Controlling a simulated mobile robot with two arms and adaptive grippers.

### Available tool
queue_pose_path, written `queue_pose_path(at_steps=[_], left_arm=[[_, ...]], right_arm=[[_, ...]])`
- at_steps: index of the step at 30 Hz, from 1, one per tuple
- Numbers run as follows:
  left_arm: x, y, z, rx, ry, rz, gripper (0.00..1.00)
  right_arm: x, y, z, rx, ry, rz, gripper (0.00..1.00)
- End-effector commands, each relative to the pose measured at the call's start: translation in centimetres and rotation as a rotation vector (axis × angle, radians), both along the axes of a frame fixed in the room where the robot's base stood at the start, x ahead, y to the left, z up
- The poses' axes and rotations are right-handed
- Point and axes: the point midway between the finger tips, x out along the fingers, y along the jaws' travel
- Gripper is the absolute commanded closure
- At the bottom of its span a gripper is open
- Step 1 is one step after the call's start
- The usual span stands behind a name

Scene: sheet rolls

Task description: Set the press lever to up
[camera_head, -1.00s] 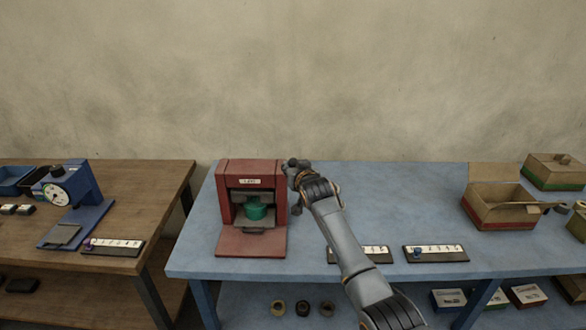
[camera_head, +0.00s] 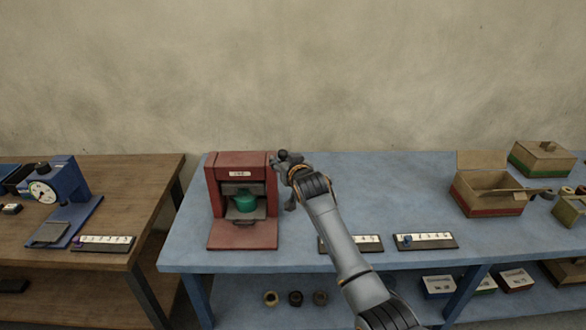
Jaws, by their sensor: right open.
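The red press (camera_head: 241,171) stands at the left end of the blue table (camera_head: 380,190). A green roll (camera_head: 244,203) sits in its opening. A dark round knob (camera_head: 283,154), which looks like the end of the press lever, shows by the press's upper right side. My right gripper (camera_head: 284,166) is at that side, right by the knob. It is open; whether its fingers touch the lever cannot be told, since the gripper and wrist hide most of the lever. My left gripper is not in view.
Two numbered slider strips (camera_head: 427,241) lie along the table's front edge, one partly behind my right arm. An open cardboard box (camera_head: 489,190) and a closed one (camera_head: 543,158) stand at the right. A brown table (camera_head: 110,195) with a blue dial device (camera_head: 68,182) is at the left.

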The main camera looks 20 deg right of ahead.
Motion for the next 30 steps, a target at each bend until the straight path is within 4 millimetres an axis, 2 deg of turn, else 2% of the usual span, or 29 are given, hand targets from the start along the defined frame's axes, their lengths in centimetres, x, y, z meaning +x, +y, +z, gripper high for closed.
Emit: queue_pose_path(at_steps=[15, 21, 30], left_arm=[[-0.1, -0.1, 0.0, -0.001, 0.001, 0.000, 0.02], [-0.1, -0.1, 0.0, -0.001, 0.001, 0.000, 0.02], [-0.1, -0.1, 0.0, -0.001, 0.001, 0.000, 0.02]], right_arm=[[-7.3, -0.1, 2.0, 0.000, -0.004, 0.000, 0.49], [-8.7, -0.1, 2.4, -0.001, -0.002, -0.001, 0.49], [-8.9, -0.1, 2.4, -0.001, -0.002, -0.001, 0.49]])
